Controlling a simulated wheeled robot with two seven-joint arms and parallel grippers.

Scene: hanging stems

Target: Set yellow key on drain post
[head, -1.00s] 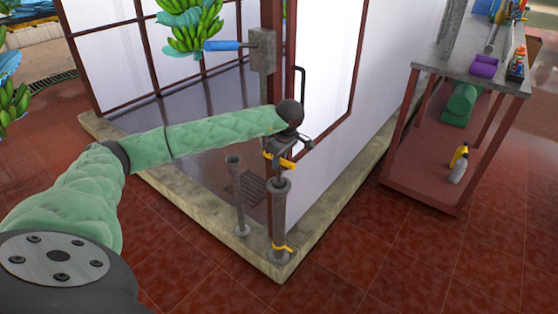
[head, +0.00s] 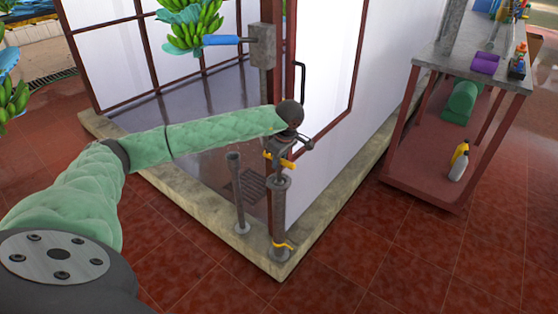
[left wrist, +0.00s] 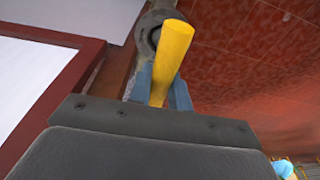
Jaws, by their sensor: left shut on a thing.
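The yellow key (head: 287,162) is in my left gripper (head: 277,158), near the corner of the low-walled basin. In the left wrist view the key (left wrist: 174,50) stands out between the two blue finger pads (left wrist: 160,92), which are shut on it. A grey upright post with a wide collar (head: 279,205) stands directly under the gripper in the head view. A round grey post top (left wrist: 148,32) shows just behind the key in the left wrist view. I cannot tell whether key and post touch. My right gripper is not in view.
A thinner grey post (head: 238,195) stands left of the thick one, near a floor grate (head: 247,187). Another yellow piece (head: 283,246) is at the thick post's foot. A banana bunch (head: 190,28) hangs behind. A bench (head: 470,70) stands right; red floor between is clear.

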